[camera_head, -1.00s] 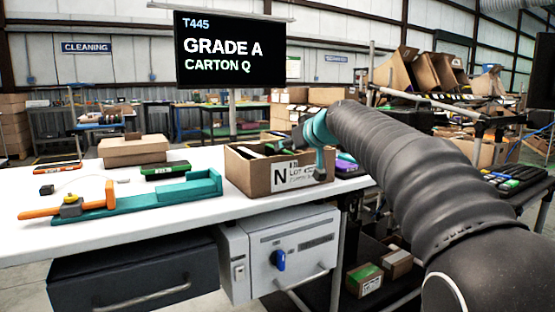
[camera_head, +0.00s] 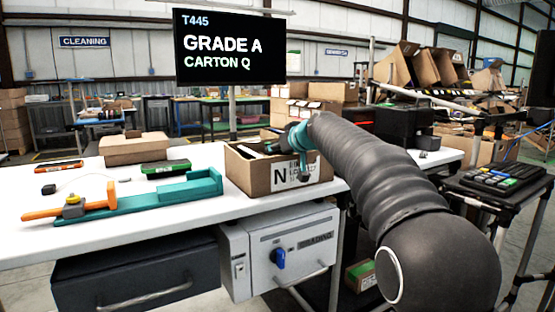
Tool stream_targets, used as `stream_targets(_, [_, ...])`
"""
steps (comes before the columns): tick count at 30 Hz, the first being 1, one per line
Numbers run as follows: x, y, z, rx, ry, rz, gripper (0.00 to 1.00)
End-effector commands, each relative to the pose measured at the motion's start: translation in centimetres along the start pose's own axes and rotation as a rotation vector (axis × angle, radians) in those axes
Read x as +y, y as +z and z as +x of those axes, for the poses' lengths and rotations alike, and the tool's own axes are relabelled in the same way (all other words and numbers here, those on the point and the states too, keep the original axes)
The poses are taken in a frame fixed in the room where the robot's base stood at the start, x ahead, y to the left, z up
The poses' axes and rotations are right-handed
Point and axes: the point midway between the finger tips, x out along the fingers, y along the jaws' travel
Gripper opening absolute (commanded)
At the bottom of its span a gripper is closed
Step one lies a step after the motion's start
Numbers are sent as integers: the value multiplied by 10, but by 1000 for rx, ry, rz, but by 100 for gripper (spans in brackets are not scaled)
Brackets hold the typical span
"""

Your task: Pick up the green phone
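A green phone-like slab with dark edges (camera_head: 166,167) lies flat on the white table, behind the teal fixture. My gripper (camera_head: 288,160), teal and dark, is at the open carton marked N (camera_head: 240,174), well to the right of the green slab. One teal finger shows against the carton's front right side; the rest is over the carton's opening. Its fingertips are partly hidden, so I cannot tell whether it is open or holds anything. Dark and pale items show inside the carton, but my gripper and the carton's wall hide most of them.
The teal fixture with an orange handle (camera_head: 140,199) lies along the table front. A brown box (camera_head: 135,149) and an orange-edged device (camera_head: 59,167) lie behind it. The monitor (camera_head: 230,48) reads "GRADE A CARTON Q". A tray of phones (camera_head: 495,181) stands at right.

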Motion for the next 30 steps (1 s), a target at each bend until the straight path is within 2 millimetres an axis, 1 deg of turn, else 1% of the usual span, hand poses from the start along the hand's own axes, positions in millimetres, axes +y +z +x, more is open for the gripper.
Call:
stream_targets(1, [0, 0, 0, 0, 0, 0, 35])
stream_targets(2, [0, 0, 0, 0, 0, 0, 27])
stream_targets(3, [0, 0, 0, 0, 0, 0, 17])
stream_targets(5, [0, 0, 0, 0, 0, 0, 2])
stream_targets(6, [0, 0, 0, 0, 0, 0, 0])
stream_targets(16, [0, -1, -1, 1, 0, 0, 0])
stream_targets(20, [0, -6, -3, 1, -1, 0, 0])
stream_targets(26, [0, -27, -12, 3, 0, -1, 0])
stream_targets(30, [0, -47, -20, 4, 0, -2, 0])
